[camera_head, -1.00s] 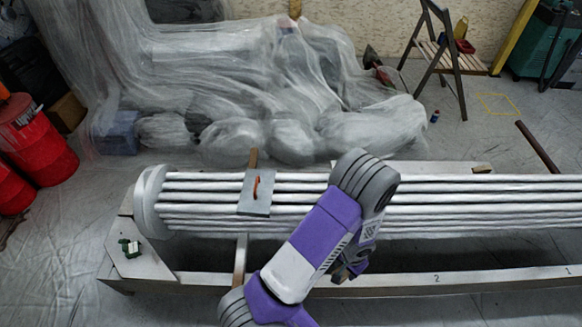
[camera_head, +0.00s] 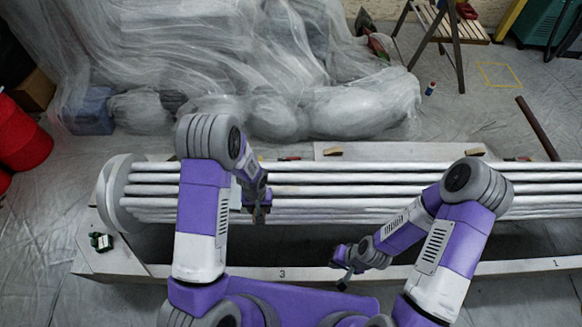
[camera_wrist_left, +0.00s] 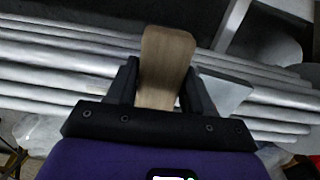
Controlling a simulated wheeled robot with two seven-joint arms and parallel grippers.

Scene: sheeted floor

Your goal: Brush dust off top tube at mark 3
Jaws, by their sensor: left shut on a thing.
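My left gripper (camera_head: 259,213) is shut on a light wooden handle (camera_wrist_left: 165,65), perhaps of a brush; no bristles show. In the head view, it hangs at the front side of the pale tube bundle (camera_head: 340,183), and what it holds is hard to make out. The top tube runs along the bundle; dust cannot be told on it. Mark 3 (camera_head: 283,274) is on the front rail, a little right of the left gripper. My right gripper (camera_head: 340,273) is in front of the bundle, above the rail; its jaws are too small to read.
A grey flat plate (camera_wrist_left: 224,95) shows beside the left gripper in the wrist view. A small green thing (camera_head: 101,242) lies on the stand's left end. Plastic-draped goods (camera_head: 270,100) fill the back. A red drum (camera_head: 22,135) stands left.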

